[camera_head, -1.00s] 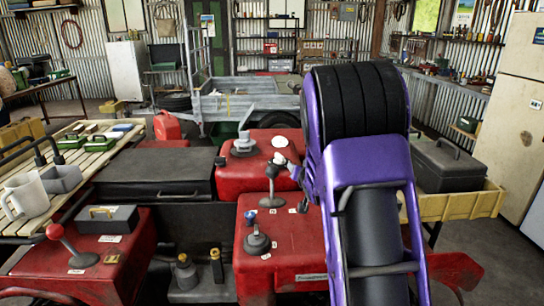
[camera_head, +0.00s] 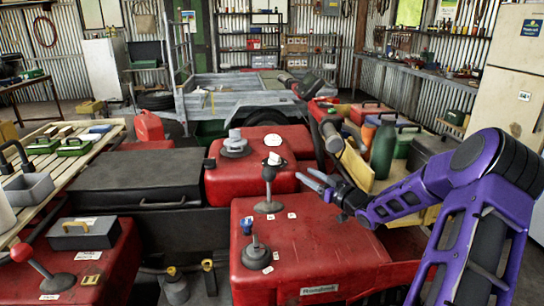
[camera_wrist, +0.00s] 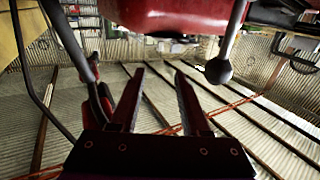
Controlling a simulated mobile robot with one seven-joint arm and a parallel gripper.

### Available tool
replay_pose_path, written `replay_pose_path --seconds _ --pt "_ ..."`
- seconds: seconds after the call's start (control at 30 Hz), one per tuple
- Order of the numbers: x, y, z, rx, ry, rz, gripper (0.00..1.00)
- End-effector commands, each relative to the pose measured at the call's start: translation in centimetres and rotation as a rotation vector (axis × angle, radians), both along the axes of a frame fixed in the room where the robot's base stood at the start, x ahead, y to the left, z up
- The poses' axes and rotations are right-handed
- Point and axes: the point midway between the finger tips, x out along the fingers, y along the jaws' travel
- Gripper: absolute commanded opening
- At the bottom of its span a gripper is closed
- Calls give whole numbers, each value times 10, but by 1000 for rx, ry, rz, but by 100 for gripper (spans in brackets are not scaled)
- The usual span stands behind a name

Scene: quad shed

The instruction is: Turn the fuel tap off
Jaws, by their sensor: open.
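I cannot tell for sure which part is the fuel tap. Two small yellow-topped brass fittings, one on the left (camera_head: 172,273) and one on the right (camera_head: 207,266), sit low in the dark gap between the red quad bodies. My gripper (camera_head: 309,180) is open and empty, pointing left above that body, right of the taller lever. In the wrist view its fingers (camera_wrist: 159,72) are apart with nothing between them.
A dark box (camera_head: 135,182) lies left of centre. A red-knobbed lever (camera_head: 40,270) and a grey toolbox (camera_head: 85,232) are at left. A green bottle (camera_head: 383,150) stands behind my gripper. In the wrist view a round-knobbed rod (camera_wrist: 218,70) is close to the right finger.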

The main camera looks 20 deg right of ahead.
Motion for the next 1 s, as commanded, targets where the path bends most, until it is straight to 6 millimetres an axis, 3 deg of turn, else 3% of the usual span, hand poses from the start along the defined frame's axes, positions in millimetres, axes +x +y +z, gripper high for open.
replay_pose_path --seconds 0.17,0.7,1.0 --pt "20 8 0 1 -3 3 46" --pt "129 44 -1 2 -2 1 46" --pt "160 54 0 1 0 0 46"
